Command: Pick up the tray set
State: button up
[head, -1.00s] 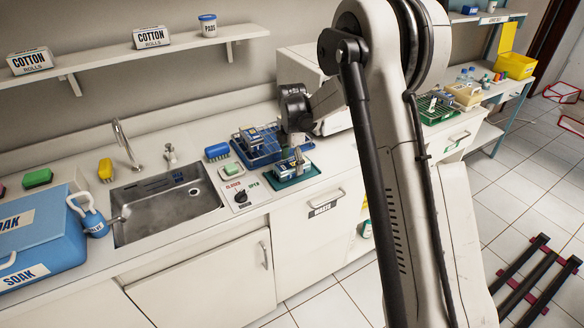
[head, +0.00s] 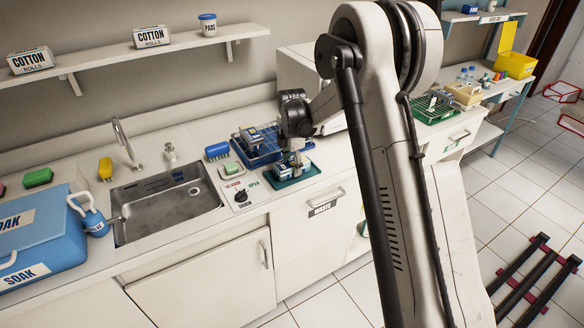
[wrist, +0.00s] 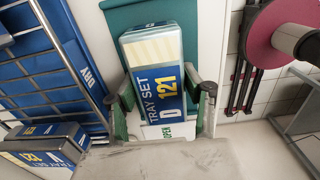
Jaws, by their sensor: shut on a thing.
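The tray set (wrist: 152,75), a box with a blue label reading "TRAY SET 121 D", lies on a green mat (wrist: 150,14) on the counter. In the head view the tray set (head: 287,171) is partly hidden by my gripper (head: 294,160). In the wrist view my gripper (wrist: 166,93) has one finger on each side of the box and is shut on it. The box appears to be still at the mat; I cannot tell if there is a gap under it.
A blue drying mat with a wire rack (head: 262,149) and a similar labelled box (wrist: 45,145) are close beside the green mat. A drain knob (head: 241,196) and the sink (head: 165,210) are to the left. The counter's front edge is near.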

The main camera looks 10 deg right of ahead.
aim_at(291, 163)
jog(key=shift+r, duration=0.1)
jog(key=shift+r, duration=0.65)
notch_tip(291, 163, up, 3)
jog(key=shift+a+f+b, duration=0.1)
jog(key=shift+a+b, duration=0.05)
jog(key=shift+b, duration=0.15)
jog(key=s+a+r, duration=0.5)
jog(key=a+r, duration=0.1)
jog(key=a, duration=0.4)
jog(key=s+d+f+m, duration=0.1)
jog(key=s+m, duration=0.1)
jog(key=s+d+f+m, duration=0.1)
jog(key=f+m, duration=0.1)
jog(key=m, duration=0.1)
jog(key=s+d+f+m+p, duration=0.1)
jog(key=s+f+m, duration=0.1)
jog(key=shift+s+f+m, duration=0.15)
jog(key=shift+s+m, duration=0.15)
jog(key=shift+m, duration=0.1)
jog(key=s+d+f+m+b, duration=0.3)
jog(key=s+d+f+m, duration=0.4)
jog(key=f+m, duration=0.3)
jog(key=s+m, duration=0.1)
jog(key=m, duration=0.2)
jog(key=shift+s+d+f+b, duration=0.15)
jog(key=shift+b, duration=0.15)
